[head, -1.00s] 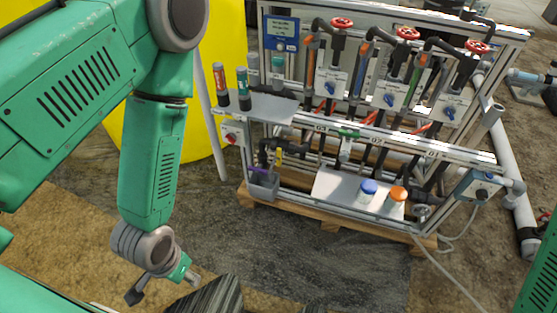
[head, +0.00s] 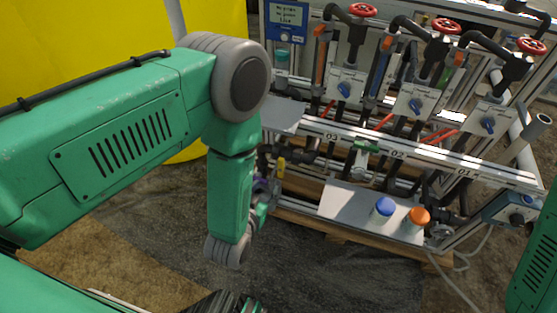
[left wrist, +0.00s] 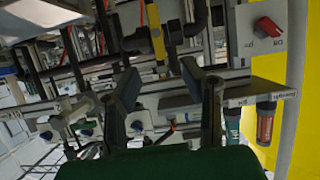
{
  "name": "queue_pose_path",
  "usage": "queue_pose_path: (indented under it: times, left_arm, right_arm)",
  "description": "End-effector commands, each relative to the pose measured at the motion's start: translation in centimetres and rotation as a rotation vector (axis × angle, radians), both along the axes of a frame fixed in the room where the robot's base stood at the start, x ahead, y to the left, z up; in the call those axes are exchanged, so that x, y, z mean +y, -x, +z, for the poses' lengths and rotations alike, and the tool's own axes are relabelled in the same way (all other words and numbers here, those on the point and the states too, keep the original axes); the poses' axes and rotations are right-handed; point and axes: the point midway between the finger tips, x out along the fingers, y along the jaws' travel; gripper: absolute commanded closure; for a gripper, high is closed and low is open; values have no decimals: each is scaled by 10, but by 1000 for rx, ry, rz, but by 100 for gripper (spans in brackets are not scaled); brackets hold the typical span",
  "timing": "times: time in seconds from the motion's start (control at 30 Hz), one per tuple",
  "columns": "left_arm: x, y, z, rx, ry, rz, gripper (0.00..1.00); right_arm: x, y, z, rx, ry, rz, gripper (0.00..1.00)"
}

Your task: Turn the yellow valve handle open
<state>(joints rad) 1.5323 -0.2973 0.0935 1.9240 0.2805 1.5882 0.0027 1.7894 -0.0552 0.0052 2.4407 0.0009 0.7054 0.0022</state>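The yellow valve handle (head: 281,168) sits on dark piping at the skid's lower left, just right of my left forearm in the head view. In the left wrist view the yellow handle (left wrist: 157,42) shows as a short upright bar on a black pipe. It lies beyond and between the fingertips, with a gap to them. My left gripper (left wrist: 160,72) is open and empty, facing the piping. In the head view the left gripper (head: 262,206) is mostly hidden behind my own arm. My right gripper is not in view.
A grey shelf (head: 283,115) lies above the handle. The left wrist view shows a red switch (left wrist: 268,27) and two capped tubes (left wrist: 265,125) at right. A lower tray (head: 345,200) holds a blue-capped bottle (head: 382,210) and an orange-capped bottle (head: 416,220).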

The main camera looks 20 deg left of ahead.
Motion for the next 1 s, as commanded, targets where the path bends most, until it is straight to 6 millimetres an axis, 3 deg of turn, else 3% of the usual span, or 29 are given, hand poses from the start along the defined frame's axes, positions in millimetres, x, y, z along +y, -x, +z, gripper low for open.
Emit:
queue_pose_path:
  times: [0.6,0.8,1.0]
  left_arm:
    - [-1,-106,-46,1,4,1,64]
    - [-3,-122,-51,3,0,-1,64]
    - [-3,-125,-52,4,1,-1,64]
  right_arm:
    - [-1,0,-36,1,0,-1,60]
    - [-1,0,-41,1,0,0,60]
    - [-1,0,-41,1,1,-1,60]
